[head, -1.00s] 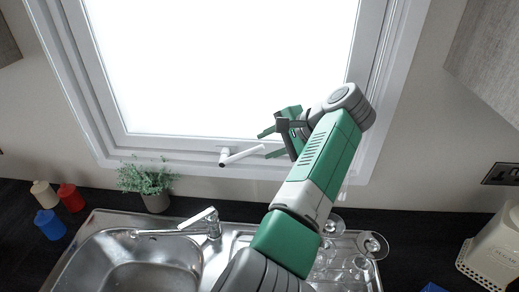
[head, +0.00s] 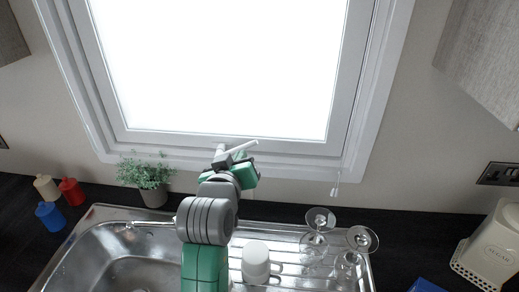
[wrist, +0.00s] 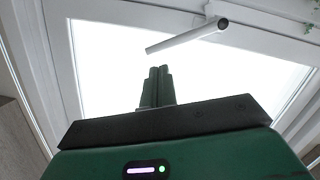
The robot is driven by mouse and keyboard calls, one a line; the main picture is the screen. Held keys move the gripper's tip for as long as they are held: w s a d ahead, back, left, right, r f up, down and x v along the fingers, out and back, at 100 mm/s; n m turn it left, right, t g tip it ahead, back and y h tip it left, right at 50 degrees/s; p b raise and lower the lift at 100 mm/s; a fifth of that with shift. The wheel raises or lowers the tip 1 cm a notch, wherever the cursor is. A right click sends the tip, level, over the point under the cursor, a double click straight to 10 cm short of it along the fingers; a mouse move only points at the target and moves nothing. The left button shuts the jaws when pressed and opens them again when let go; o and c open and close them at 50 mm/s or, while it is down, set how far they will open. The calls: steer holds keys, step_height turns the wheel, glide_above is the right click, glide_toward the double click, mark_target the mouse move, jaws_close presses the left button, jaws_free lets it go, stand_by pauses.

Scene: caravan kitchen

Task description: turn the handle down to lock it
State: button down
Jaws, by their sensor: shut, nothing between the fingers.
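The white window handle (head: 240,147) is on the lower window frame. It points right and slightly up in the head view, and its left end is partly hidden by my arm. In the wrist view the handle (wrist: 185,38) crosses the upper middle, with its round mount end at the right and its free end at the left. My gripper (head: 243,172) is close by the handle in the head view, its fingertips hidden there. In the wrist view its two green fingers (wrist: 157,72) are together and empty, with a visible gap to the handle's free end.
The window frame (head: 375,80) surrounds the bright pane.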

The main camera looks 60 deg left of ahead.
steer(key=s+r+n+y, duration=0.2)
steer(key=s, duration=0.5)
steer(key=w+a+f+p, duration=0.3)
steer(key=w+a, duration=0.3)
steer(key=w, duration=0.3)
steer(key=shift+w+f+t, duration=0.15)
steer(key=shift+f+t, duration=0.15)
steer(key=shift+f, duration=0.1)
steer(key=shift+w, duration=0.1)
steer(key=shift+f+m, duration=0.2)
steer(key=shift+m, duration=0.2)
